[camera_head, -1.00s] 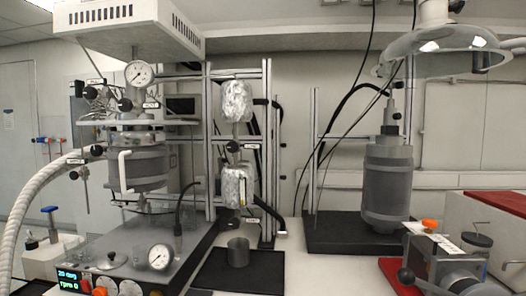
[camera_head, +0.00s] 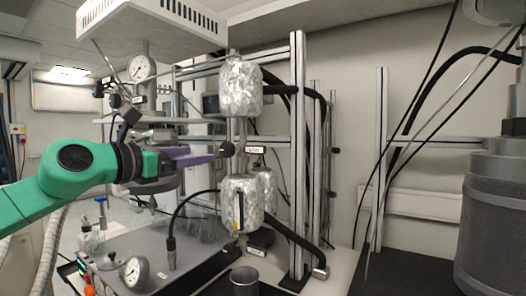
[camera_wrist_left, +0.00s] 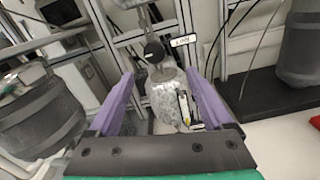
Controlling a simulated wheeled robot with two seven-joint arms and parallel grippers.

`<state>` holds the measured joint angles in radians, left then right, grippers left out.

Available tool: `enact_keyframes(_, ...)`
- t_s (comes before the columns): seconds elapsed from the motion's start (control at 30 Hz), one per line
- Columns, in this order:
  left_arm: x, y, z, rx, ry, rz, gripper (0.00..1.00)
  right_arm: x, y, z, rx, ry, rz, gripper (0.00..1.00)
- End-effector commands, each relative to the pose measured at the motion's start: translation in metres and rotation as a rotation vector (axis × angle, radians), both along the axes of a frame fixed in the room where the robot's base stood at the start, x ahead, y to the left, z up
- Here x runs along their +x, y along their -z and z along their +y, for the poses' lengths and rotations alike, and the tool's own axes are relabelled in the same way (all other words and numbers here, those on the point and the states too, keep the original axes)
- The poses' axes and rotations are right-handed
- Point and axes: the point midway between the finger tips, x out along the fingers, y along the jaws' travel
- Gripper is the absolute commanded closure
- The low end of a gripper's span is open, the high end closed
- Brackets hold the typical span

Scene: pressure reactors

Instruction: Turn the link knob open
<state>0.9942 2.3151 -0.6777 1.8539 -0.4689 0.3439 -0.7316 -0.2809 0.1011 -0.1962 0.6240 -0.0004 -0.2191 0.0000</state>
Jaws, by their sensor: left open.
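The link knob is a black ball knob (camera_head: 227,148) between two foil-wrapped vessels, with a small white label (camera_head: 255,150) to its right. In the left wrist view the knob (camera_wrist_left: 153,50) lies ahead between the purple fingers, and the label reads roughly "LINK" (camera_wrist_left: 183,40). My left gripper (camera_head: 213,156) reaches in from the left with its fingers pointing at the knob. In the left wrist view its fingers (camera_wrist_left: 160,77) are spread wide with nothing between the tips. The knob appears beyond the fingertips; I cannot tell the exact gap. My right gripper is not in view.
Foil-wrapped vessels stand above (camera_head: 240,88) and below (camera_head: 242,203) the knob, by metal posts (camera_head: 298,150). A reactor with a gauge (camera_head: 142,68) is behind my left arm. A metal cup (camera_head: 244,281) stands in front. A large grey cylinder (camera_head: 495,220) is at right.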

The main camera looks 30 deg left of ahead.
Motion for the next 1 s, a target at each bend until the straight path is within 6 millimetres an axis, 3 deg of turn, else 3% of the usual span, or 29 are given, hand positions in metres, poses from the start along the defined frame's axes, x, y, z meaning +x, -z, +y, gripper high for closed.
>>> enact_keyframes(0.23, 0.061, -0.008, 0.0, -0.009, 0.006, 0.006, 0.16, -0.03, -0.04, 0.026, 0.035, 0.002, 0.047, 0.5)
enact_keyframes(0.5, 0.122, -0.006, 0.001, -0.009, 0.005, 0.003, 0.16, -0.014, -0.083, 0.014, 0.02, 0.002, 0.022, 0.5)
enact_keyframes(0.7, 0.137, -0.002, 0.003, -0.008, 0.001, -0.001, 0.16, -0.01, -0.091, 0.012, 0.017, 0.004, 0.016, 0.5)
enact_keyframes(0.93, 0.138, 0.0, 0.003, -0.007, 0.001, -0.002, 0.16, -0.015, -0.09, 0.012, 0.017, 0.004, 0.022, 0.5)
enact_keyframes(0.97, 0.138, 0.0, 0.003, -0.007, 0.001, -0.002, 0.2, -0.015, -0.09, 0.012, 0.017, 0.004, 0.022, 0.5)
enact_keyframes(1.0, 0.138, 0.0, 0.003, -0.007, 0.001, -0.002, 0.35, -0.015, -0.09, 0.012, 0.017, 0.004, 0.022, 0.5)
